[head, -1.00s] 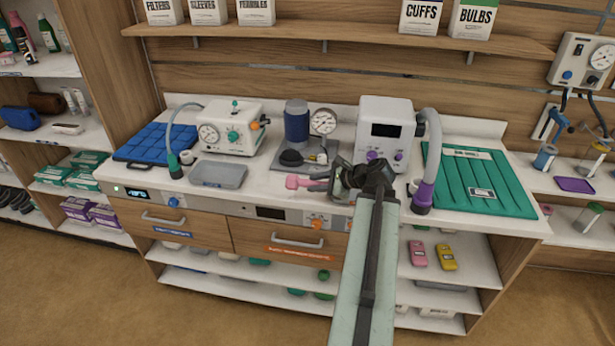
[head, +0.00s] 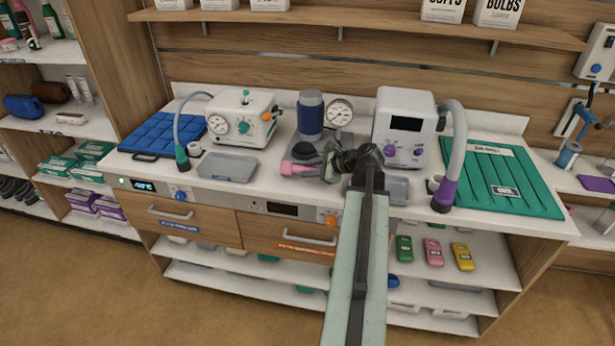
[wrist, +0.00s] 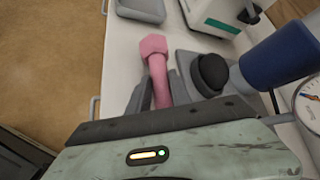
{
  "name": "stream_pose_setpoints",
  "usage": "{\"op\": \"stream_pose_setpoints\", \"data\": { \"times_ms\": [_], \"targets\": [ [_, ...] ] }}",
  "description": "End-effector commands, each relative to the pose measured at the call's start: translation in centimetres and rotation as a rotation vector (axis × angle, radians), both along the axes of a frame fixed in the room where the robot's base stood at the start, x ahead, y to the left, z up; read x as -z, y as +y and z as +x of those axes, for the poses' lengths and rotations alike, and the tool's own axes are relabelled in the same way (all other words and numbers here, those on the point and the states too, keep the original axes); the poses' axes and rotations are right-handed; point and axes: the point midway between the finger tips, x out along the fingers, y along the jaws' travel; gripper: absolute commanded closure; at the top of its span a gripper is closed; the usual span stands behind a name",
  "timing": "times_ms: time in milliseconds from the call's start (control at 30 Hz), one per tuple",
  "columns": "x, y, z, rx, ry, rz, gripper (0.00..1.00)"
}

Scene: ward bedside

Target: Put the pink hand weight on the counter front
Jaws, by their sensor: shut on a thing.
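The pink hand weight (head: 297,168) is at the front of the white counter (head: 262,177), left of my gripper (head: 318,165) in the head view. In the wrist view the pink hand weight (wrist: 156,62) lies between the dark fingers of my gripper (wrist: 160,85), which is shut on it. Its one end sticks out past the fingers. The other end is hidden by my gripper. I cannot tell whether the weight touches the counter.
Close behind are a grey plate with a black dome (head: 306,150), a blue cylinder (head: 310,114) and a gauge (head: 339,111). A grey tray (head: 228,166) stands to the left, and a white monitor (head: 404,127) to the right. The counter's front strip between tray and weight is clear.

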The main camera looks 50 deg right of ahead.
Motion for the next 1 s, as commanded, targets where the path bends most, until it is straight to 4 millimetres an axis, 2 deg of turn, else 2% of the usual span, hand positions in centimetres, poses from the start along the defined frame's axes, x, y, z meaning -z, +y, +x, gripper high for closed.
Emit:
{"op": "stream_pose_setpoints", "data": {
  "times_ms": [33, 400, 433, 500, 800, 867, 1000],
  "targets": [
    [1.5, -0.5, -0.5, 0.012, -0.001, -0.001, 1.0],
    [1.5, -0.8, -0.9, 0.022, -0.001, -0.001, 1.0],
    [1.6, -0.9, -1.0, 0.021, 0.0, -0.001, 0.72],
    [1.4, -0.9, -1.0, 0.021, 0.0, -0.001, 0.53],
    [0.9, -0.9, -1.0, 0.021, 0.0, -0.001, 0.53],
    [0.4, -1.0, -1.7, 0.024, 0.001, -0.001, 0.53],
    [-1.6, -1.4, -4.3, 0.026, 0.001, -0.002, 0.53]
  ]
}}
